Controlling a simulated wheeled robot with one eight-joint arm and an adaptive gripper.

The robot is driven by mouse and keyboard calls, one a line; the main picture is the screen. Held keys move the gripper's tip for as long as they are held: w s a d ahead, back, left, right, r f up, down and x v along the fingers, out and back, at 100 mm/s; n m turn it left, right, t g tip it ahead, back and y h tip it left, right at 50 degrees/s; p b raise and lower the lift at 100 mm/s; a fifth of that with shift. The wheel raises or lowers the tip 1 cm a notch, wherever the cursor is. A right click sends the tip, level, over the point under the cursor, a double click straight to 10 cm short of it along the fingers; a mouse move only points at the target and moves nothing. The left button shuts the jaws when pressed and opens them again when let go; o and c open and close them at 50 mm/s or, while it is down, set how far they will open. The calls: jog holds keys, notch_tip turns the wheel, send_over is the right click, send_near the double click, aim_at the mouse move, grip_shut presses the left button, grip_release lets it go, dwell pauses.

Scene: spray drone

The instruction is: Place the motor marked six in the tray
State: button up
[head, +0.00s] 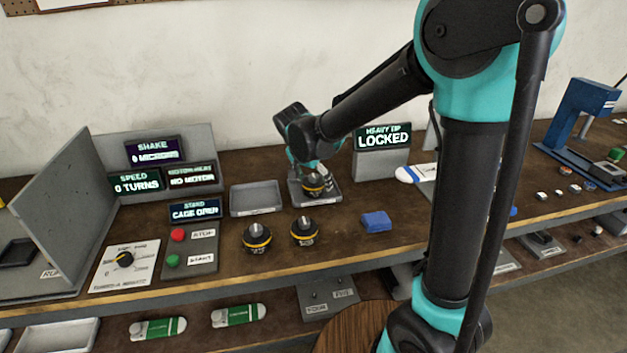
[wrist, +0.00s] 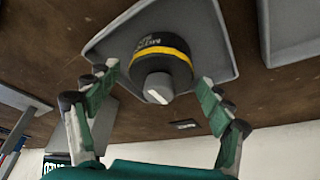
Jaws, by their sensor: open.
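A black motor with a yellow band (head: 313,187) stands upright in a small grey tray (head: 335,196). In the wrist view this motor (wrist: 160,58) sits on the tray (wrist: 214,50), with its grey shaft toward me; its label is only partly readable and I cannot make out a number. My gripper (wrist: 157,84) is open, its fingers apart on either side of the motor with gaps visible. In the head view my gripper (head: 304,163) is just above the motor and partly hides it. Two similar motors, a left one (head: 257,238) and a right one (head: 304,231), stand on the bench; their numbers are too small to read.
An empty grey tray (head: 256,198) lies left of the motor's tray. A blue block (head: 376,221) lies to the right, before a sign reading LOCKED (head: 383,137). A stop/start button panel (head: 190,250) and display screens (head: 152,150) stand at left.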

jog(key=v, duration=1.2)
